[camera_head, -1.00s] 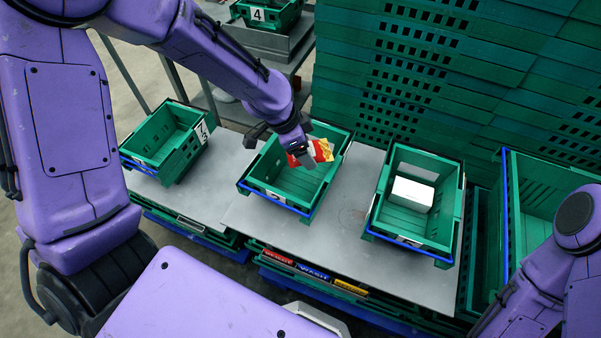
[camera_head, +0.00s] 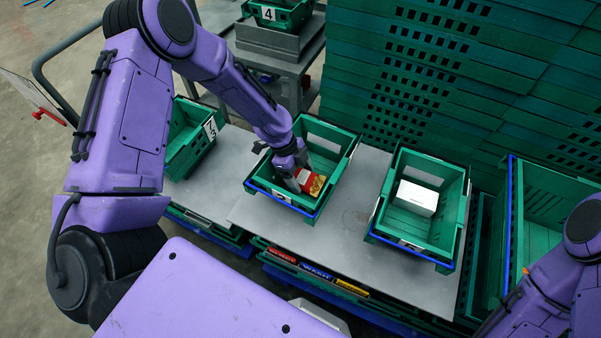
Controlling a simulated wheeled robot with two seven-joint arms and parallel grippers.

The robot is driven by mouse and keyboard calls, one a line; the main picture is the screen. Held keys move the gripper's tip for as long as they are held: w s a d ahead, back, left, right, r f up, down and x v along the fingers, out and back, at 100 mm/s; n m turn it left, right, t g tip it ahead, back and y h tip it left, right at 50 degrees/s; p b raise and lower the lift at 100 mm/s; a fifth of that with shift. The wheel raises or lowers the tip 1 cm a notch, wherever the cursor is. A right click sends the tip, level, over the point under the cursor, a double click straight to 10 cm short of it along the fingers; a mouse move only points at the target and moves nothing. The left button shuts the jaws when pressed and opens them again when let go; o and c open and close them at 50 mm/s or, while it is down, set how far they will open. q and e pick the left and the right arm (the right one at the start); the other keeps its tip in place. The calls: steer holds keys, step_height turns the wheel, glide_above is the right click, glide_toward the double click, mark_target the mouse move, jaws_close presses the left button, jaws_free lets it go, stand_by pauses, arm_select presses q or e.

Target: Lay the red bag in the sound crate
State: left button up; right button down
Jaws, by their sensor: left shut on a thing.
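The red bag (camera_head: 312,184), red with a yellow end, is in my left gripper (camera_head: 298,184), whose fingers are shut on it. Gripper and bag are inside the middle green crate (camera_head: 335,165) on the grey table, low toward its near left side. I cannot tell whether the bag touches the crate floor. Part of the bag is hidden by the gripper. My right arm shows at the lower right edge, but its gripper is out of view. Which crate is the sound one is not clear from this view.
A green crate (camera_head: 455,205) holding a white box (camera_head: 417,197) stands to the right on the grey table (camera_head: 350,235). Another green crate (camera_head: 190,150) stands at the left, partly behind my left arm. Stacked green crates (camera_head: 480,80) rise behind. A crate marked 4 (camera_head: 285,14) is farther back.

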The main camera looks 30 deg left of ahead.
arm_select(q)
steer(key=shift+f, duration=0.1)
steer(key=o, duration=1)
steer(key=b+v, duration=0.1)
steer(key=v, duration=1.1)
